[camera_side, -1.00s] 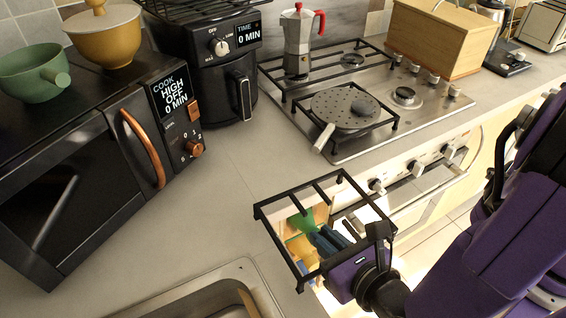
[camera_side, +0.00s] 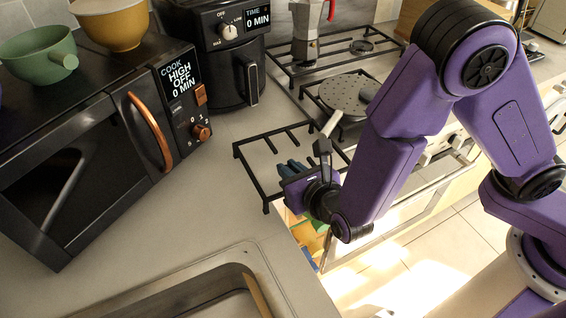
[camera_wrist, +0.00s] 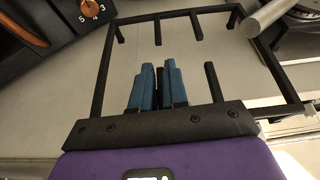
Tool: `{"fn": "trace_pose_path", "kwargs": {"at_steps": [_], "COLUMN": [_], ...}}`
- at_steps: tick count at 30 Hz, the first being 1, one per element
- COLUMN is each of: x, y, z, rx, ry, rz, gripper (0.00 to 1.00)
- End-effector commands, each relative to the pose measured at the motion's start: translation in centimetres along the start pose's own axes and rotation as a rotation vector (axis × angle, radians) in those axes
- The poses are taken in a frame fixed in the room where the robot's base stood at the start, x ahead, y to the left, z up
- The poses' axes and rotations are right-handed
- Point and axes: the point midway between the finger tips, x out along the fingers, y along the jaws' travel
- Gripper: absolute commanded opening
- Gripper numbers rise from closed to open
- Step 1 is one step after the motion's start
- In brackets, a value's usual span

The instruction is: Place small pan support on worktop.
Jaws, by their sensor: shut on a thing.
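The small pan support (camera_side: 240,157) is a black square metal frame with short inward bars. In the side view it lies over the worktop (camera_side: 222,207), between the microwave and the hob, near the front edge. I cannot tell whether it touches the surface. My gripper (camera_side: 290,168) has blue fingers and is shut on one bar of the support. In the wrist view the fingers (camera_wrist: 157,88) are closed around a dark bar, and the support's frame (camera_wrist: 105,68) extends ahead over the grey worktop. My arm hides part of the support's right side.
A black microwave (camera_side: 90,165) stands to the left and an air fryer (camera_side: 215,60) behind. The hob (camera_side: 300,85) carries a moka pot (camera_side: 308,35) and a perforated pan (camera_side: 347,95) whose handle points toward the support. A sink (camera_side: 215,290) is in front.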

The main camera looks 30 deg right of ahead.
Motion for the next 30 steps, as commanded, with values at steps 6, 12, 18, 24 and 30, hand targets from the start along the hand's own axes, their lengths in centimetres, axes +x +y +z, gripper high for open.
{"fn": "trace_pose_path", "kwargs": {"at_steps": [6, 12, 18, 24, 30], "x": [3.3, 3.8, 3.8, 3.8, 3.7], "y": [-0.2, -0.1, -0.1, -0.1, -0.1], "z": [1.5, 0.1, 0.0, -0.1, -0.1], "rx": [0.004, -0.001, 0.002, 0.001, 0.001], "ry": [-0.003, -0.003, -0.003, 0.0, -0.001], "rz": [-0.005, -0.001, -0.001, -0.001, -0.001], "gripper": [0.0, 0.0, 0.0, 0.39, 0.39]}}
